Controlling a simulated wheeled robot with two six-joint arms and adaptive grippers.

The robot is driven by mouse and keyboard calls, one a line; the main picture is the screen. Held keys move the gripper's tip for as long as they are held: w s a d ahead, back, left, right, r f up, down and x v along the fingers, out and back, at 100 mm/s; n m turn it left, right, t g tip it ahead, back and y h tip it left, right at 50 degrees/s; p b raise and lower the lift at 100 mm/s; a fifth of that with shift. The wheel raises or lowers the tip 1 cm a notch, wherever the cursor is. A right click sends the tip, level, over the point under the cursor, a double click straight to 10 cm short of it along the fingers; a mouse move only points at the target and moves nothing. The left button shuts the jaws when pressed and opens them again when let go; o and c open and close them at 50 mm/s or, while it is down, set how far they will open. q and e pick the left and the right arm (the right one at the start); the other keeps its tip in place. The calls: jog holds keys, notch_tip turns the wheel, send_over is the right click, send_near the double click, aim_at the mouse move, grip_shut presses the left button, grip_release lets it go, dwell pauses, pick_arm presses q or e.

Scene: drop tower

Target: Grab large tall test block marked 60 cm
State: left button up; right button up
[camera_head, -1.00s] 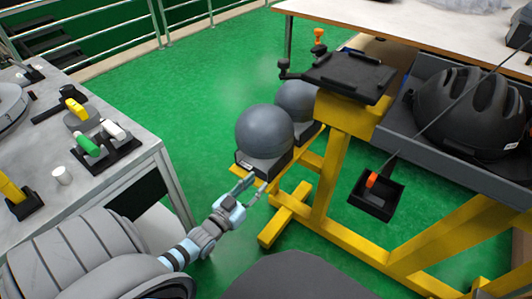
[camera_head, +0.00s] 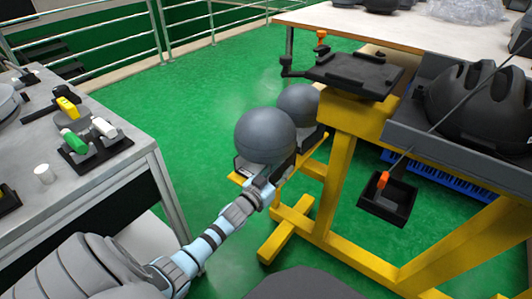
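A grey ball-topped block (camera_head: 265,134) with a dark base stands on a yellow frame in the middle of the head view. A similar grey ball-topped block (camera_head: 298,103) stands just behind it. I cannot read a 60 cm mark on either. My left gripper (camera_head: 260,178) is at the front of the nearer block's base, overlapping it in the picture. Its fingertips are small and partly lost against the dark base, so I cannot tell whether they touch it or are closed. My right gripper is out of view.
A grey table (camera_head: 110,165) with small coloured tools stands at the left. The yellow frame (camera_head: 340,175) carries a black tray (camera_head: 350,75) and a small black box (camera_head: 388,200) with an orange item. Dark helmets (camera_head: 480,105) lie in a grey bin at the right. Green floor (camera_head: 200,100) is open between.

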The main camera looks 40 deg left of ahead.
pick_arm(q)
jog(key=shift+w, duration=0.1)
jog(key=shift+c, duration=0.6)
grip_shut()
jog(key=shift+r, duration=0.15)
